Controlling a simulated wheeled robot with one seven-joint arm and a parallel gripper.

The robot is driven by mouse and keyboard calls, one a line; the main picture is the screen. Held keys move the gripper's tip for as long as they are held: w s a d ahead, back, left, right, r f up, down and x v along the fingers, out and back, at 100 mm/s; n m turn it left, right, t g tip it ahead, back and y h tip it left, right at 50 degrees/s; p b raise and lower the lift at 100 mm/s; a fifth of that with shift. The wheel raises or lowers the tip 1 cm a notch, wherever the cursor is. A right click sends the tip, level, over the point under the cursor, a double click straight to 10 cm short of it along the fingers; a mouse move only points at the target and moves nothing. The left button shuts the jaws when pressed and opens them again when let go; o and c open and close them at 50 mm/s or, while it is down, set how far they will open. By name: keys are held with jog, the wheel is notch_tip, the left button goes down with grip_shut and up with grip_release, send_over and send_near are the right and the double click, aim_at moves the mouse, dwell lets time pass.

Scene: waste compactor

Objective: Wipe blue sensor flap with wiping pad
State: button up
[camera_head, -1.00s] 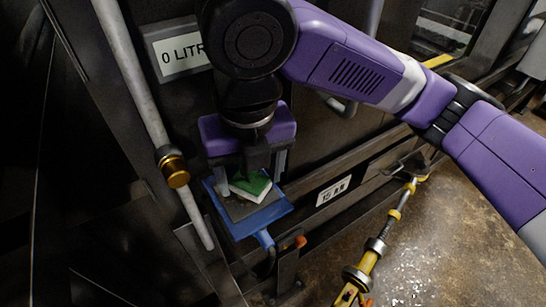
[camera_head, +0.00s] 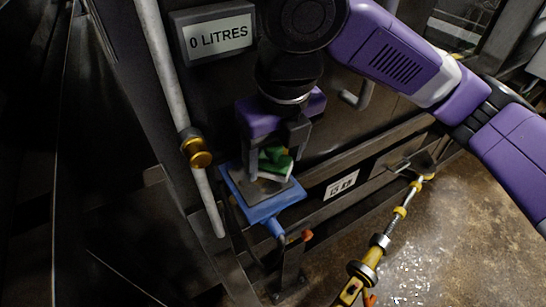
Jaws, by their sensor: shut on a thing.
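The blue sensor flap (camera_head: 262,207) is a blue plate with a dull grey-brown patch on its top, mounted low on the dark machine front. The wiping pad (camera_head: 275,163) is green on top and white below. My gripper (camera_head: 272,165) points down over the flap and is shut on the pad. The pad is at the flap's upper right part, over the grey patch. It looks in contact or very close; I cannot tell which. The fingers hide part of the pad and the back of the flap.
A grey pipe (camera_head: 167,70) with a brass collar (camera_head: 196,150) runs down left of the flap. A sign reading "0 LITRES" (camera_head: 219,38) is above. A yellow tool (camera_head: 373,257) stands at the lower right over open brown floor (camera_head: 440,240). A small orange-red part (camera_head: 307,235) is below the flap.

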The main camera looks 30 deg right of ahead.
aim_at(283, 157)
jog(key=shift+w+d, duration=0.1)
jog(key=shift+d, duration=0.65)
jog(key=shift+r, duration=0.15)
jog(key=shift+d+r, duration=0.15)
jog(key=shift+r, duration=2.65)
jog(key=shift+r, duration=1.45)
